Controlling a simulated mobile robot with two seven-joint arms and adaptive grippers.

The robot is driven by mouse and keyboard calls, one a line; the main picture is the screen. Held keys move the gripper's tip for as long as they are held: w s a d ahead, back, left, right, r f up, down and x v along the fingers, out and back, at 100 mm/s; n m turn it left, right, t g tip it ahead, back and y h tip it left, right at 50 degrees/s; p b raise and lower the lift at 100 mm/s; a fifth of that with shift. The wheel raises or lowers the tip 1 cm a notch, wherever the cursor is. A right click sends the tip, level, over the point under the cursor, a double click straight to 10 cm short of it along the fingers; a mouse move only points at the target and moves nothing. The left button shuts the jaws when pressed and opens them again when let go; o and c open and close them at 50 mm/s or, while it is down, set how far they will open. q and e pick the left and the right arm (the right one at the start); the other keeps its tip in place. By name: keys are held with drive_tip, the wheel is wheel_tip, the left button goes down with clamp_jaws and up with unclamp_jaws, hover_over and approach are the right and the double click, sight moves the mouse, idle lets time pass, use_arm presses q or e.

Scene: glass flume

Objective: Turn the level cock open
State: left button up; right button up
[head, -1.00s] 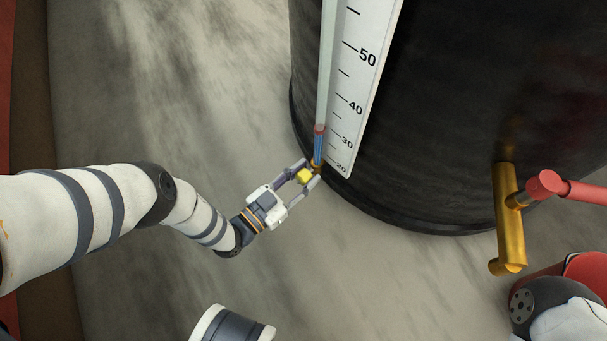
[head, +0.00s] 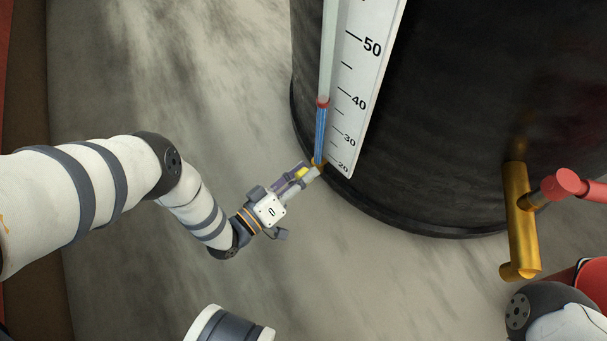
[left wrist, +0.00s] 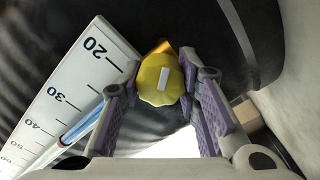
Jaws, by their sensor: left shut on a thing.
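The level cock has a yellow knob (left wrist: 160,80) with a pale bar mark on its face. It sits at the foot of the sight tube (head: 321,130), low on the black tank (head: 440,120). My left gripper (head: 301,175) is shut on the yellow knob, with a finger on each side of it in the left wrist view (left wrist: 165,90). The tube holds blue liquid with a red float (head: 322,101) at about 38 on the white scale (head: 370,60). My right gripper is not in view.
A brass tap (head: 521,220) with a red handle (head: 572,184) stands out from the tank on the right. A red object (head: 592,280) shows at the lower right edge. The grey floor (head: 380,280) between is clear.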

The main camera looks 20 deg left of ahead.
use_arm(q)
drive_tip(key=n, duration=0.3)
drive_tip(key=shift+w+a+n, duration=0.1)
drive_tip(key=shift+a+n, duration=0.05)
drive_tip(key=shift+n, duration=1.95)
drive_tip(key=shift+f, duration=0.1)
drive_tip(key=o, duration=1.2)
drive_tip(key=v, duration=1.2)
